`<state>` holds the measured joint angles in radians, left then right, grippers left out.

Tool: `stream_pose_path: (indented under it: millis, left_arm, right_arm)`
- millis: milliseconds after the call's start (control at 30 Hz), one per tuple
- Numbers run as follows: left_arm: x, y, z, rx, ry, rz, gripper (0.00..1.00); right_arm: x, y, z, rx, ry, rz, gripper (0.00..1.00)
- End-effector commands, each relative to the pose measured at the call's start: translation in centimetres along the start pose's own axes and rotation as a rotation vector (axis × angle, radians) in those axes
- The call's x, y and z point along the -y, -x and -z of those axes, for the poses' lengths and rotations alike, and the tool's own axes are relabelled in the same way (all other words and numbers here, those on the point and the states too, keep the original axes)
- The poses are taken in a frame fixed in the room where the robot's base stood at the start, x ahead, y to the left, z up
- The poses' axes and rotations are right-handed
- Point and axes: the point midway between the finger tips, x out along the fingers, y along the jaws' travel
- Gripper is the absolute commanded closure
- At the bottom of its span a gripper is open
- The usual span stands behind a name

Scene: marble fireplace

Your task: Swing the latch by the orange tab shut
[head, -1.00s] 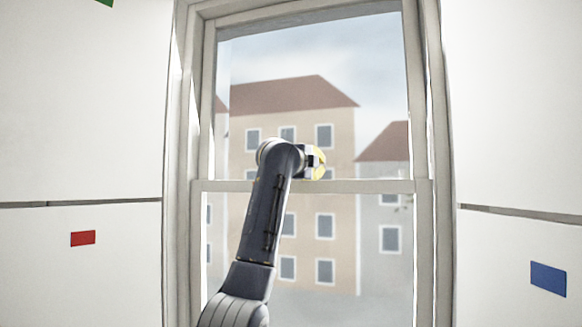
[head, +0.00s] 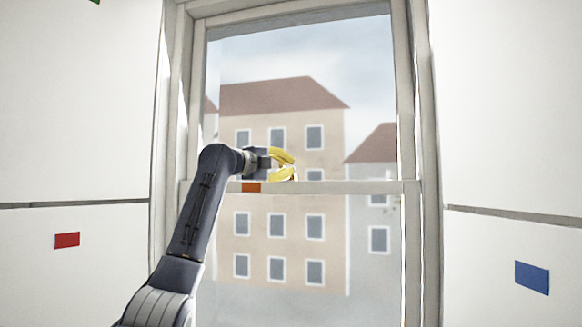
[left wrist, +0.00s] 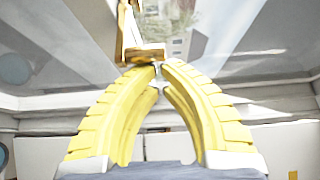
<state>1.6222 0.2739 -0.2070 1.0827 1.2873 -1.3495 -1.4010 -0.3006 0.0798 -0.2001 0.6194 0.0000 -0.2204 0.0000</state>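The orange tab (head: 250,187) shows on the window's middle rail (head: 350,187) in the head view, just below my left wrist. My left gripper (head: 292,165) has yellow fingers that point right, just above the rail and right of the tab. In the left wrist view its fingertips (left wrist: 159,67) come together with only a narrow gap, and I see nothing clearly held. The rest of the latch is not clear. My right gripper is not in view.
The window frame's left post (head: 187,120) and right post (head: 404,110) border the glass. White wall panels stand on both sides, with a red patch (head: 66,240) at left and a blue patch (head: 532,277) at right. The space before the lower pane's right part is clear.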

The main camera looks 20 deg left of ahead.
Motion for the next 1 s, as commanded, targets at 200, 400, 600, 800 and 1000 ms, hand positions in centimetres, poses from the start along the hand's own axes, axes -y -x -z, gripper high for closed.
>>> stream_pose_path:
  millis: [200,400,600,800,1000]
  left_arm:
    - [0.1,0.4,-0.3,0.000,0.000,0.001,1.00]
    - [0.1,0.5,-0.4,0.000,0.000,0.002,1.00]
    - [0.1,0.5,-0.4,0.000,0.000,0.002,1.00]
    - [0.1,0.6,-0.4,0.000,0.000,0.002,1.00]
    - [0.1,1.8,-0.6,-0.008,-0.001,0.003,1.00]
  right_arm:
    - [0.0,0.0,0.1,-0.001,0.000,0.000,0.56]
    - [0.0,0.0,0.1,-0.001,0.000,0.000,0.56]
    - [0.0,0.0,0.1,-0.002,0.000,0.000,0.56]
    - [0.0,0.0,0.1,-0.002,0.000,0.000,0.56]
    - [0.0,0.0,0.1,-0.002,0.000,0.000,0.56]
